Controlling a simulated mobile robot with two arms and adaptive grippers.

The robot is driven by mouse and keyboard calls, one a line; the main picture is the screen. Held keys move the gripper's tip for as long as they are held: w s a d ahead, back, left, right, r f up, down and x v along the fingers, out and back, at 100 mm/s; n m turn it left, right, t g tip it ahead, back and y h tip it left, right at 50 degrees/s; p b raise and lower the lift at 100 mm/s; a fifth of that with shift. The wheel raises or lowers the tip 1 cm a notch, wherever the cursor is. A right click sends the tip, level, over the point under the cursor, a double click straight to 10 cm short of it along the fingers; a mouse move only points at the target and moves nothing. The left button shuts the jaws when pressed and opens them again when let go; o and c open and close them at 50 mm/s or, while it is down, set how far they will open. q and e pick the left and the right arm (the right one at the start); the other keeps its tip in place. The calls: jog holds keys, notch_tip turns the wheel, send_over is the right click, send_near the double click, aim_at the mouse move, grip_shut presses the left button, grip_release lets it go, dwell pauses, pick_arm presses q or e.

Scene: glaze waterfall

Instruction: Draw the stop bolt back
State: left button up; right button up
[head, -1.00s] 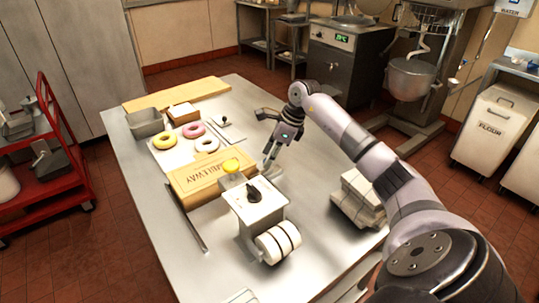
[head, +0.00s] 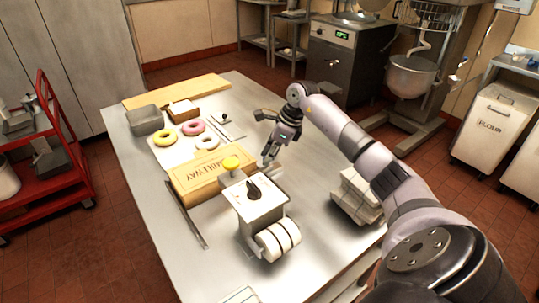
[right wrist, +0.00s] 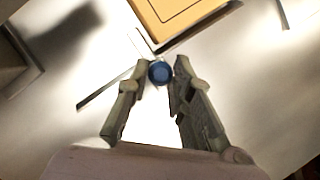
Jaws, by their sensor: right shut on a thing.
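My right gripper (head: 268,160) reaches down over the table at the far side of the white machine (head: 262,210), near the end of the brown lettered box (head: 208,173). In the right wrist view its two fingertips (right wrist: 161,75) are closed around a small round blue knob (right wrist: 159,72), which appears to be the end of the stop bolt. The rest of the bolt is hidden behind the knob and fingers. My left gripper is not in view.
Doughnuts (head: 207,143) lie on a white sheet beyond the brown box, with a grey bin (head: 145,120) and a small plate with a black knob (head: 226,118) near them. A white stack (head: 357,196) stands at the table's right edge. The metal table is bare between stack and machine.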

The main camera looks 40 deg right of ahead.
grip_shut()
jog(key=d+b, duration=0.1)
jog(key=d, duration=0.3)
jog(key=shift+s+d+b, duration=0.2)
jog(key=shift+d+b, duration=0.05)
jog(key=shift+b, duration=0.1)
jog(key=shift+r, duration=0.15)
jog(key=o, duration=0.9)
grip_release()
jog(key=shift+d, duration=0.1)
jog(key=shift+o, duration=0.2)
